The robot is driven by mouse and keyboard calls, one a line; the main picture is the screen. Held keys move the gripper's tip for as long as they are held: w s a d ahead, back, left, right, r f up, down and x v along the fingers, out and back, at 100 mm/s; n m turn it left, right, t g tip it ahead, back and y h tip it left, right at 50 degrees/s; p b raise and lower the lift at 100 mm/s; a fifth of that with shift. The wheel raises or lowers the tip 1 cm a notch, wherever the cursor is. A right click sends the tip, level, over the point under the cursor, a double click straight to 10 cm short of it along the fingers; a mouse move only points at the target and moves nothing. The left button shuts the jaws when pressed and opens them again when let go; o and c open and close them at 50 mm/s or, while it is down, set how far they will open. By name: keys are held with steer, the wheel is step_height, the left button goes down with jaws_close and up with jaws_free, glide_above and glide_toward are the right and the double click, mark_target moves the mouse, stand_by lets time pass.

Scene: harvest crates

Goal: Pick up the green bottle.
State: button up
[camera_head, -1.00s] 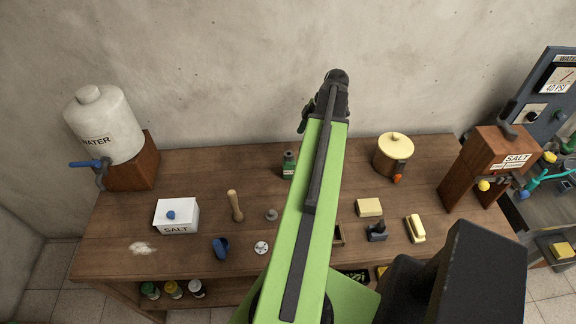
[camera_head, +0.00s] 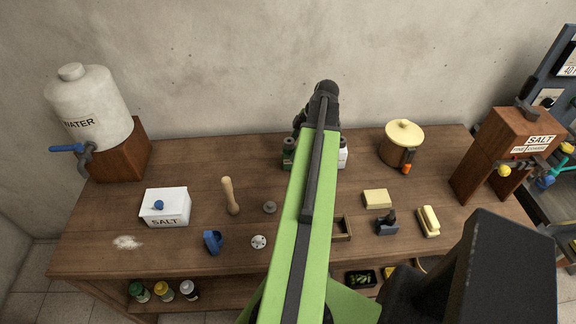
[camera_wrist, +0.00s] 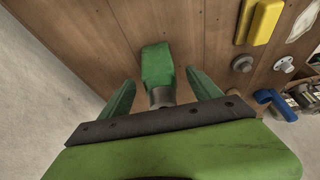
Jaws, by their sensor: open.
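My gripper (camera_wrist: 160,78) is open, with one green finger on each side of the bottle's neck area. I see a gap on both sides, and no contact is visible. In the head view my gripper's fingers are hidden behind the arm.
A grey knob (camera_head: 269,207), a wooden pestle (camera_head: 230,196) and a salt box (camera_head: 166,208) lie left of my arm. The wall (camera_wrist: 40,100) is close behind the bottle.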

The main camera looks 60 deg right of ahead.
mark_target(289, 155)
steer(key=b+x, duration=0.5)
steer(key=shift+f, duration=0.2)
steer(key=shift+r, duration=0.2)
jaws_close()
